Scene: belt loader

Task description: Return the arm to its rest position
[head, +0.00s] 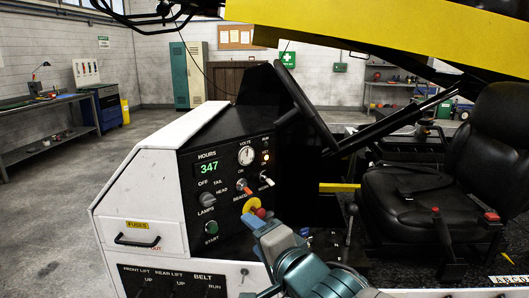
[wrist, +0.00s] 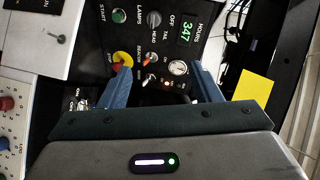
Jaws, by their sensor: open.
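My gripper (head: 264,230) is in front of the black control panel (head: 228,232), just below the yellow-ringed red stop button (head: 252,206) in the head view. In the wrist view my gripper (wrist: 161,70) shows two blue fingers spread apart, with nothing held between them. The stop button (wrist: 122,60) is beside the left fingertip there; I cannot tell whether they touch. My arm (head: 315,276) reaches in from the bottom of the head view.
The panel carries switches, a green start button (head: 211,228) and a display (head: 208,168) reading 347. A steering wheel (head: 305,110) and black seat (head: 415,195) are at right. A yellow boom (head: 400,35) crosses above. Open floor (head: 60,225) lies left.

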